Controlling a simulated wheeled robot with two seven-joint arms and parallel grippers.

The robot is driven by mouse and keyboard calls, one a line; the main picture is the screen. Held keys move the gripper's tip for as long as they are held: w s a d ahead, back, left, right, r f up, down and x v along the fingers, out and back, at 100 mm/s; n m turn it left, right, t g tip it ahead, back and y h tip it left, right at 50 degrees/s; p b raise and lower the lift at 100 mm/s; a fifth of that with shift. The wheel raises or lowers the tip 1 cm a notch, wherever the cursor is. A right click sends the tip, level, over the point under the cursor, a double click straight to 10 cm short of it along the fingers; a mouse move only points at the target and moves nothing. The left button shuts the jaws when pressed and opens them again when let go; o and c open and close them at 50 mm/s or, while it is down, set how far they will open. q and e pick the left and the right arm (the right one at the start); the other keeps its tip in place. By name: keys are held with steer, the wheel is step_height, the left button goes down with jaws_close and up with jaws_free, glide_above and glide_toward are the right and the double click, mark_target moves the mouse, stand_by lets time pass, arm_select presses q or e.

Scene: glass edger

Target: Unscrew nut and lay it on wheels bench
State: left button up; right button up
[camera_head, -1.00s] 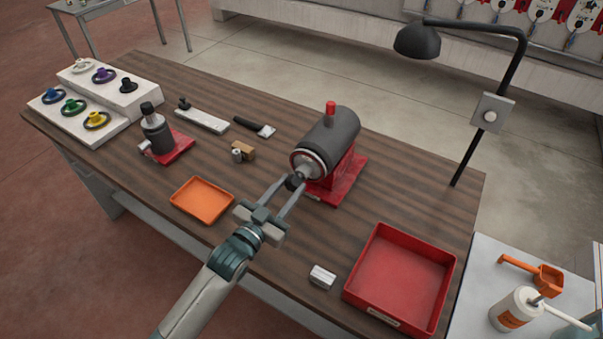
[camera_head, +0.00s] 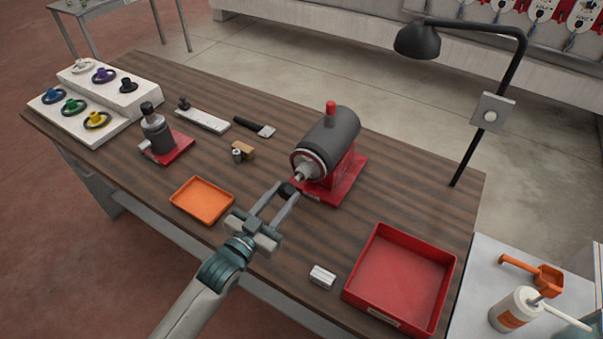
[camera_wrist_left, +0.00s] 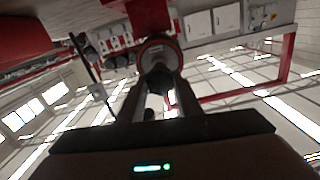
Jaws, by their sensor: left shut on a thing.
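The black nut (camera_head: 287,190) is held between the fingertips of my left gripper (camera_head: 284,194), which is shut on it. The nut is off the end of the spindle (camera_head: 301,175), a little in front of and below it in the head view. The spindle sticks out of the dark grey motor drum (camera_head: 331,138) on its red base (camera_head: 346,184). In the left wrist view the nut (camera_wrist_left: 160,80) sits between the fingers, with the round spindle face (camera_wrist_left: 158,50) beyond it. My right gripper is not in view.
On the wooden bench (camera_head: 225,98) are an orange tray (camera_head: 202,199), a large red tray (camera_head: 401,277), a small silver block (camera_head: 322,276) and a white stepped rack (camera_head: 78,120) with several coloured wheels. A black lamp (camera_head: 417,41) stands at the right edge.

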arm_select(q)
steer(key=shift+s+a, duration=0.2)
steer(key=shift+s, duration=0.05)
stand_by(0.3)
steer(key=v, duration=1)
stand_by(0.5)
steer(key=s+a+f+n+t+y+b, duration=0.1)
steer(key=a+n+y+b, duration=0.1)
steer(key=a+y+b, duration=0.1)
steer(key=s+a+f+n+t+y+b, duration=0.1)
steer(key=s+a+f+n+y+b, duration=0.1)
steer(key=a+y+b, duration=0.2)
steer(key=s+a+f+n+t+y+b, duration=0.1)
steer(key=s+a+n+y+b, duration=0.1)
steer(key=a+b, duration=0.5)
steer(key=shift+f+n+y+b, duration=0.4)
steer(key=shift+n+y+b, duration=0.2)
steer(key=shift+y+b, duration=0.25)
